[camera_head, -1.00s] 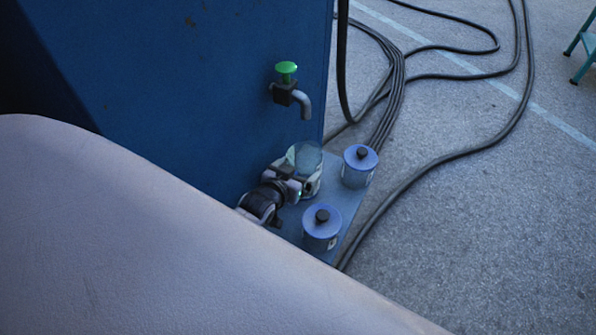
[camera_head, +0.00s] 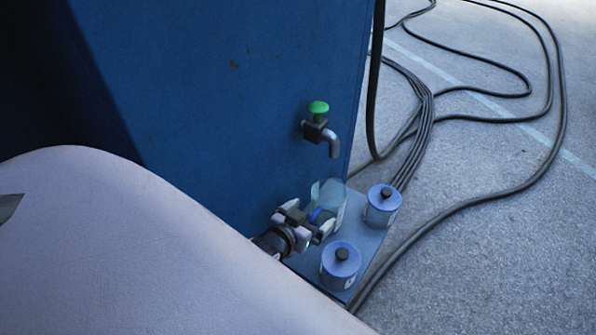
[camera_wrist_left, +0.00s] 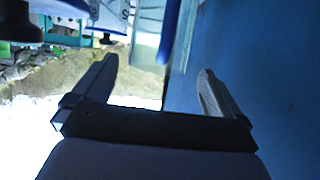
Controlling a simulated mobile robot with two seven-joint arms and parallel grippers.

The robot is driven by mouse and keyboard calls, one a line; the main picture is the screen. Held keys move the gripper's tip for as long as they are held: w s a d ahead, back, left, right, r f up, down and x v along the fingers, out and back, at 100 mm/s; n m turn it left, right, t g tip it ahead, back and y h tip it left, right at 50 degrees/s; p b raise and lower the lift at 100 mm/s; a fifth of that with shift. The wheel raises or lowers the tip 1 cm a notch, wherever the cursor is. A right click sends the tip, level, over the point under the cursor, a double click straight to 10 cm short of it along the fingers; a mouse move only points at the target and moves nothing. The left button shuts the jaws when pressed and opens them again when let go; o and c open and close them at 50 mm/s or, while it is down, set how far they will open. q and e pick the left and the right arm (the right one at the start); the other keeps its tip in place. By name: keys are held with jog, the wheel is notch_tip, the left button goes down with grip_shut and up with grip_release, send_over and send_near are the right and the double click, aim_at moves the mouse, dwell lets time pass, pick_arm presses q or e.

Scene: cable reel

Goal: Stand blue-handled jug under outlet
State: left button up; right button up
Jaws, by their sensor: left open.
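The clear jug (camera_head: 328,197) stands upright on a blue ledge (camera_head: 366,240) against the blue cabinet. Its blue handle (camera_head: 315,215) faces my left gripper. The outlet is a grey bent spout (camera_head: 334,146) with a green knob, above the jug in the head view; exact alignment is hard to judge. My left gripper (camera_head: 311,222) is open beside the handle. In the left wrist view, the jug (camera_wrist_left: 147,45) and its handle (camera_wrist_left: 170,30) lie beyond and between the open fingers (camera_wrist_left: 158,85), with no clear contact. My right gripper is not in view.
Two blue lidded canisters stand on the ledge, one right of the jug (camera_head: 382,207) and one nearer (camera_head: 340,267). Black cables (camera_head: 480,203) lie on the ground to the right. The cabinet wall (camera_head: 230,110) closes off the left side.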

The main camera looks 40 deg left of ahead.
pick_arm(q)
jog(key=s+d+m+g+h, duration=0.1)
jog(key=s+d, duration=0.3)
jog(key=s, duration=0.4)
jog(key=s+d+m+g+h, duration=0.2)
jog(key=s+d, duration=0.2)
jog(key=s, duration=0.4)
jog(key=shift+f+p, duration=0.3)
jog(key=shift+p, duration=0.1)
